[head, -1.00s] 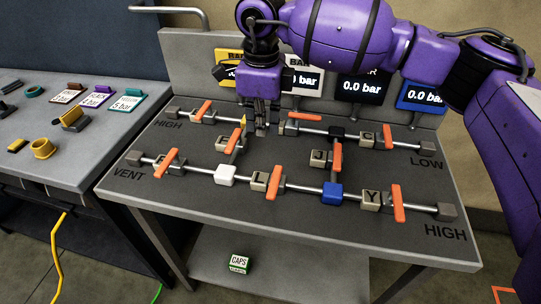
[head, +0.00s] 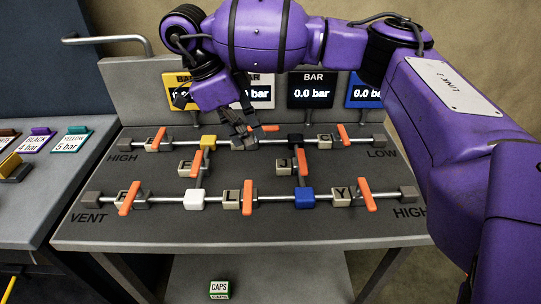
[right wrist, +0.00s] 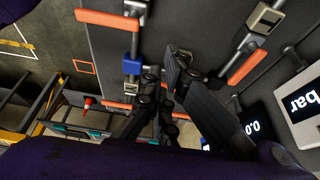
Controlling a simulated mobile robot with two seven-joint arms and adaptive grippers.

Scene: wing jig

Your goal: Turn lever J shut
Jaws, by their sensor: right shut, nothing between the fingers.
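Lever J is an orange bar (head: 301,161) beside the beige block marked J (head: 284,166), on the short cross pipe right of centre. The bar lies roughly along that pipe, between the black block (head: 295,139) and the blue block (head: 304,197). My right gripper (head: 246,137) is shut and empty. Its dark fingers slant down over the top pipe, left of lever J and apart from it, and hide part of a valve there. In the right wrist view the fingers (right wrist: 174,72) show near a blue block (right wrist: 131,62). My left gripper is out of view.
Several other orange levers sit on the pipes, including one at Y (head: 367,194), one at L (head: 248,196) and one at top right (head: 341,133). Upright gauges (head: 311,89) stand behind the panel. The panel's front strip (head: 240,232) is clear.

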